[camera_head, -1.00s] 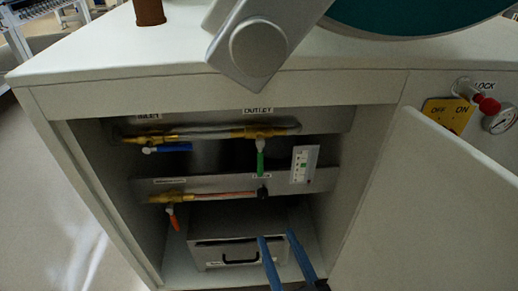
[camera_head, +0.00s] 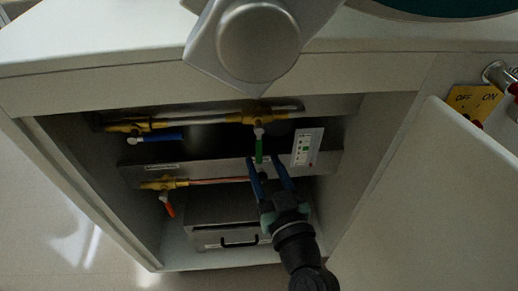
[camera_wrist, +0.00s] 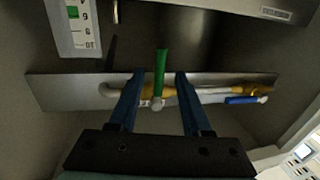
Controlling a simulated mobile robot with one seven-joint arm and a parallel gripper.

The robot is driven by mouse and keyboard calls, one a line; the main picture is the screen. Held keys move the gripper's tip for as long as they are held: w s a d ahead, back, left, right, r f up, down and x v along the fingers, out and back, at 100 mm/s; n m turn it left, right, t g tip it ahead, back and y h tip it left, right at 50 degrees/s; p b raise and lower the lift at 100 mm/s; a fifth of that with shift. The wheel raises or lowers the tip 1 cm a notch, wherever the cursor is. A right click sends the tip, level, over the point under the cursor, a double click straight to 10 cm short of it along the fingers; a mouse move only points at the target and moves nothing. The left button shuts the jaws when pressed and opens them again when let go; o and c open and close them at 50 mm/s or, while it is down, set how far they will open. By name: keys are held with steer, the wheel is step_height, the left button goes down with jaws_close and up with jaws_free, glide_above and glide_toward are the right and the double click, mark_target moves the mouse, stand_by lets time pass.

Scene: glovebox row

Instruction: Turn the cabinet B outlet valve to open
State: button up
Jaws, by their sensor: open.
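The outlet valve's green handle (camera_head: 259,151) hangs straight down from a brass valve body (camera_head: 254,118) on the upper pipe in the open cabinet. The handle lies across the horizontal pipe. My gripper (camera_head: 263,160) is open, its blue fingers pointing up at the handle's lower end. In the wrist view the green handle (camera_wrist: 161,72) appears between the two spread fingers (camera_wrist: 159,77). I see no finger touching it, and how deep it sits between them is hard to tell. The OUTLET label seen earlier is hidden behind my arm or the counter edge.
A blue-handled valve (camera_head: 160,137) is left on the same pipe. A white card (camera_head: 306,148) stands close right of the green handle. A drawer box (camera_head: 215,236) is below. The open door (camera_head: 440,190) is at right.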

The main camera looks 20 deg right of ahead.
mark_target(260, 155)
steer(key=shift+w+d, duration=0.2)
steer(key=shift+w, duration=1.8)
jaws_close()
